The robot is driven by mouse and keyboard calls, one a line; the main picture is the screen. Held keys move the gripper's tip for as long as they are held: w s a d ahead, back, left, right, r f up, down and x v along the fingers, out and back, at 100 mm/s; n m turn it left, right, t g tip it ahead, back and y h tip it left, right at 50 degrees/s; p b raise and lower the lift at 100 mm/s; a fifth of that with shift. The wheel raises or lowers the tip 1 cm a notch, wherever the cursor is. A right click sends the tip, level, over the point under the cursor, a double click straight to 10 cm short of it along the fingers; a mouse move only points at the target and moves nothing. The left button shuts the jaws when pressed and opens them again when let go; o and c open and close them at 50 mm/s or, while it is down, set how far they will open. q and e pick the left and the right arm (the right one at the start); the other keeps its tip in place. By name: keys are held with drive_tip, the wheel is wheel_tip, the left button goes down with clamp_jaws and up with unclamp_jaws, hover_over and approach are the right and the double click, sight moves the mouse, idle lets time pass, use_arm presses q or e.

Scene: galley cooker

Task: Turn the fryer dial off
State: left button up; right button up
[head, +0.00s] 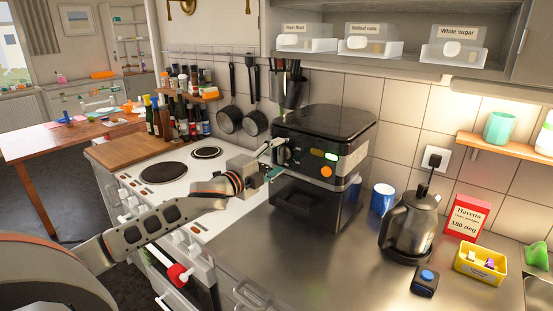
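The black fryer (320,125) stands on the steel worktop against the tiled wall. Its front panel has a dark dial (285,156) at the left, lit green indicators (331,156) and an orange button (327,172). My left gripper (275,158) is at the panel's left end, its fingers spread apart, one higher and one lower, close beside the dial. I cannot tell whether they touch it. The dial's pointer is too small to read. My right gripper is not in view.
The white cooker (176,190) lies left under my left arm. Right of the fryer are a blue mug (382,199), a kettle (408,226), a red box (467,217) and a yellow tub (481,264). Pans (230,121) hang behind. Worktop before the fryer is clear.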

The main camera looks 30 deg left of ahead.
use_arm(q)
drive_tip(key=shift+s, duration=0.1)
drive_tip(key=s, duration=1.1)
drive_tip(key=shift+s+a, duration=0.4)
drive_tip(key=shift+a, duration=0.05)
idle(0.6)
